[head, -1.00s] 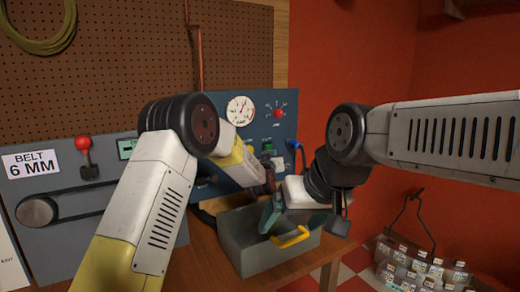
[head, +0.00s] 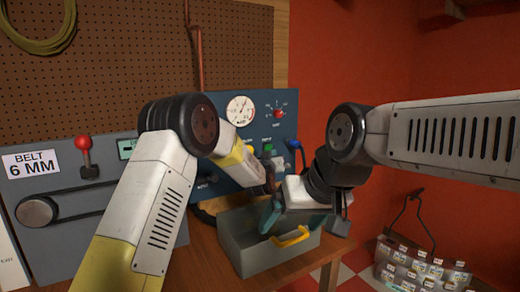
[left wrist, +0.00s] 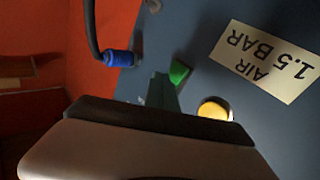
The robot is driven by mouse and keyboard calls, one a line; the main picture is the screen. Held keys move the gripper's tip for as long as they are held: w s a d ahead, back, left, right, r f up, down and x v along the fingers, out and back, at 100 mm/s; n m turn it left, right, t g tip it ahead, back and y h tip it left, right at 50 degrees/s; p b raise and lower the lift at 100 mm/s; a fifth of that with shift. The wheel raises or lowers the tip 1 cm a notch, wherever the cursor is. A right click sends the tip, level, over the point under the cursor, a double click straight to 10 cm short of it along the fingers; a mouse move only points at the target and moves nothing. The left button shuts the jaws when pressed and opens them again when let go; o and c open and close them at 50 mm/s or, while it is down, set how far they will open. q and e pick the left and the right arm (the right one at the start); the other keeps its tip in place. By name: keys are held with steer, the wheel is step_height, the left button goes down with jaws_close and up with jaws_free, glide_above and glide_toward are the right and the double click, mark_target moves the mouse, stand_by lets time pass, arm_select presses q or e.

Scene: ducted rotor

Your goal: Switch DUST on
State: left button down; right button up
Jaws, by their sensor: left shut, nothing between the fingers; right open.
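A blue-grey control panel (head: 222,103) stands at the back of the bench, with small controls on its right half. A green control (head: 268,148) shows there; it also appears as a green lever in the left wrist view (left wrist: 179,72). A glowing yellow-orange round lamp (left wrist: 214,109) sits near it. I cannot read a DUST label. My left gripper (head: 272,176) is shut and empty in front of the panel; its fingertips (left wrist: 163,90) are right beside the green lever, contact unclear. My right gripper (head: 293,218) is open, low over the grey bin.
A gauge (head: 240,109), a red knob (head: 279,113) and a blue plug with cable (left wrist: 118,58) are on the panel. A rack of small labelled items (head: 424,270) is at lower right.

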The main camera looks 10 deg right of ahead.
arm_select(q)
steer(key=shift+w+r, duration=0.1)
steer(key=shift+w+a+r, duration=0.1)
steer(key=shift+w+a, duration=0.05)
steer(key=shift+w, duration=0.1)
stand_by(0.3)
steer(key=shift+w+a+r, duration=0.15)
steer(key=shift+w+r, duration=0.05)
steer(key=shift+w, duration=0.2)
stand_by(0.6)
stand_by(0.4)
steer(key=shift+s+d+f, duration=0.3)
steer(key=shift+s+f, duration=0.1)
steer(key=shift+s, duration=0.35)
steer(key=shift+s+d+f, duration=0.25)
steer(key=shift+s+f, duration=0.1)
steer(key=shift+s, duration=0.35)
steer(key=shift+s+d+f, duration=0.25)
steer(key=shift+s+f, duration=0.1)
steer(key=shift+s, duration=0.4)
steer(key=shift+s+d+f, duration=0.25)
steer(key=shift+s+f, duration=0.1)
steer(key=shift+s, duration=0.35)
